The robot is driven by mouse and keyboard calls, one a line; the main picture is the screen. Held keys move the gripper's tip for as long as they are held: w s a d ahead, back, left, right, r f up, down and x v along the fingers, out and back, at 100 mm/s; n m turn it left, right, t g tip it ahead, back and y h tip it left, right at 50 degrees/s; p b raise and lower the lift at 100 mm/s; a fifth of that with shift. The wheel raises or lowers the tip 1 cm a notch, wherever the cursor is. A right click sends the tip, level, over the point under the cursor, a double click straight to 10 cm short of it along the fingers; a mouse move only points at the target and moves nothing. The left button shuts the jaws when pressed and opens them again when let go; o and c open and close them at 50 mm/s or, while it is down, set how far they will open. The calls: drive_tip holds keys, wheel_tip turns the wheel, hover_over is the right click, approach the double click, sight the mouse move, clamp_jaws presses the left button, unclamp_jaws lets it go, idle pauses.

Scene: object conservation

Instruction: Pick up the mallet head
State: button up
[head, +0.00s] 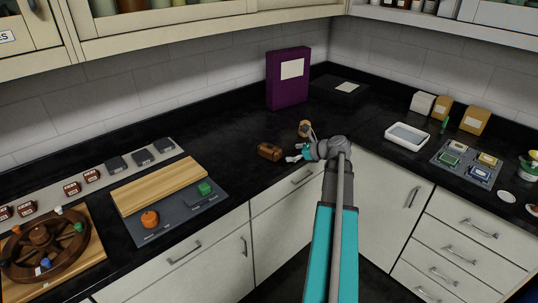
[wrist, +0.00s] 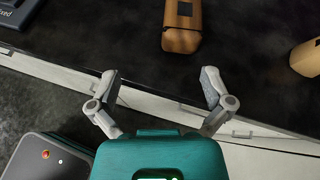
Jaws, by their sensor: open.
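The mallet head appears to be the brown wooden block (head: 270,151) lying on the black counter near its front edge. The block's far end is cut off by the top of the wrist picture.
A tan wooden piece (head: 304,128) stands close behind my gripper and shows at the right of the wrist view (wrist: 307,57). A purple box (head: 288,78) stands at the back. A grey mat (head: 170,226) with an orange item lies to the left. A white tray (head: 407,136) is to the right.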

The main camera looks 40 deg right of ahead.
drive_tip(key=d, duration=0.1)
drive_tip(key=s+d+m, duration=0.1)
drive_tip(key=d+m+t, duration=0.1)
drive_tip(key=shift+s+d+r+h, duration=0.2)
drive_tip(key=shift+d+r+h, duration=0.1)
drive_tip(key=shift+d+r, duration=0.1)
drive_tip(key=shift+a, duration=0.1)
drive_tip(key=b, duration=0.3)
approach(275, 149)
drive_tip(key=x, duration=0.3)
drive_tip(key=shift+w+f, duration=0.3)
drive_tip(key=shift+f, duration=0.05)
drive_tip(key=shift+x, duration=0.75)
drive_tip(key=shift+w+r, duration=0.1)
drive_tip(key=shift+w, duration=0.05)
drive_tip(key=shift+b+x, duration=1.1)
drive_tip(key=shift+x, duration=1.4)
drive_tip(key=shift+a+r, duration=0.1)
